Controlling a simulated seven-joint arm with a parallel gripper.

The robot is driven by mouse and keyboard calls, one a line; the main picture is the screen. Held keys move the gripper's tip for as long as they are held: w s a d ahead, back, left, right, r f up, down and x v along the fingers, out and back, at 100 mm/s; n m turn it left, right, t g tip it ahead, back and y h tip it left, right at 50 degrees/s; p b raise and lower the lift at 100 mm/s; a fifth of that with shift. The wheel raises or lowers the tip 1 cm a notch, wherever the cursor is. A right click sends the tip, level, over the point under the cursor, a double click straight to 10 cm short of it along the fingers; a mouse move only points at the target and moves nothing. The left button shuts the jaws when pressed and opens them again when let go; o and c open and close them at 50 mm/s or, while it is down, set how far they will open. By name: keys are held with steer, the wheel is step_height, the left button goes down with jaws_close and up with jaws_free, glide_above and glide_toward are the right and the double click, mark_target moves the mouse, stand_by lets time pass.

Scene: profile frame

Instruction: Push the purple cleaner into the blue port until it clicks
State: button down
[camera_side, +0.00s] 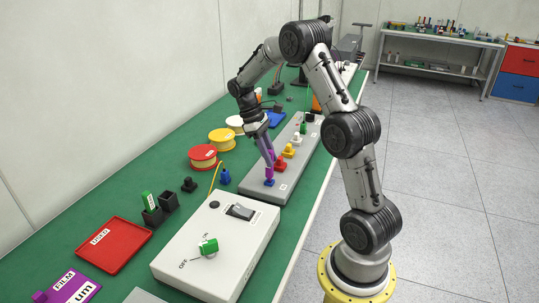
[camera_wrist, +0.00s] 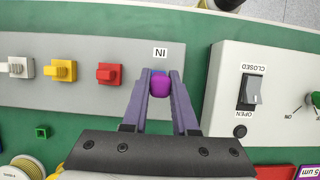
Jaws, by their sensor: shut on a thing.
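The purple cleaner (camera_side: 267,155) is held in my gripper (camera_side: 265,145), pointing down at a slight tilt. In the wrist view the cleaner shows as a purple end (camera_wrist: 160,88) between the two fingers of my gripper (camera_wrist: 160,76). The blue port (camera_side: 269,182) sits at the near end of the grey panel (camera_side: 253,186). The cleaner's lower end meets the top of the blue port in the side view; how deep it sits cannot be told. In the wrist view the blue port is hidden behind the cleaner and fingers.
Red (camera_side: 280,163), yellow (camera_side: 290,151) and white (camera_side: 297,138) ports stand in a row behind the blue one. A switch box (camera_side: 215,245) is close in front. Spools (camera_side: 203,157) and a loose blue piece (camera_side: 225,177) lie to the left.

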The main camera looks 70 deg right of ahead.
steer(key=shift+f, duration=0.4)
stand_by(0.5)
steer(key=shift+r, duration=3.1)
